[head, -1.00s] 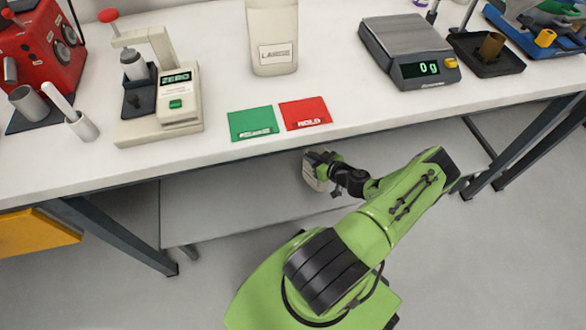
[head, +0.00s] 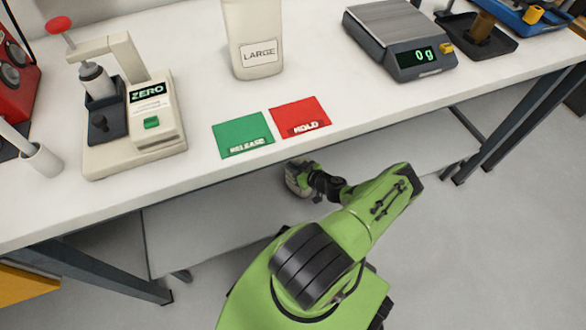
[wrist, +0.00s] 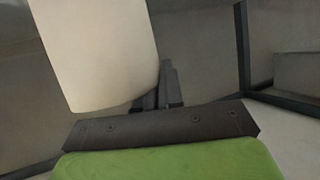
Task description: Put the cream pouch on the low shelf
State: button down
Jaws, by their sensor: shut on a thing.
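The cream pouch (wrist: 95,50) fills the upper left of the wrist view, beside the dark fingers. My gripper (wrist: 165,88) is shut on it. In the head view my gripper (head: 298,178) is just under the bench's front edge, and only a small pale part of the pouch shows there. The low shelf (head: 215,228) is the grey board under the bench, below and around my gripper in the head view. I cannot tell whether the pouch touches the shelf.
The white bench top (head: 330,165) overhangs the shelf closely above my gripper. On it are a green card (head: 243,134), a red card (head: 298,114), a cream container labelled LARGE (head: 255,45), a scale (head: 405,40) and a ZERO device (head: 140,110). Dark bench legs (head: 100,270) stand at both sides.

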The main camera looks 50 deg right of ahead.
jog(key=c, duration=1.3)
grip_release()
jog(key=shift+o, duration=0.2)
jog(key=shift+r, duration=0.15)
jog(key=p+v, duration=0.3)
jog(key=v, duration=0.9)
jog(key=shift+p, duration=0.3)
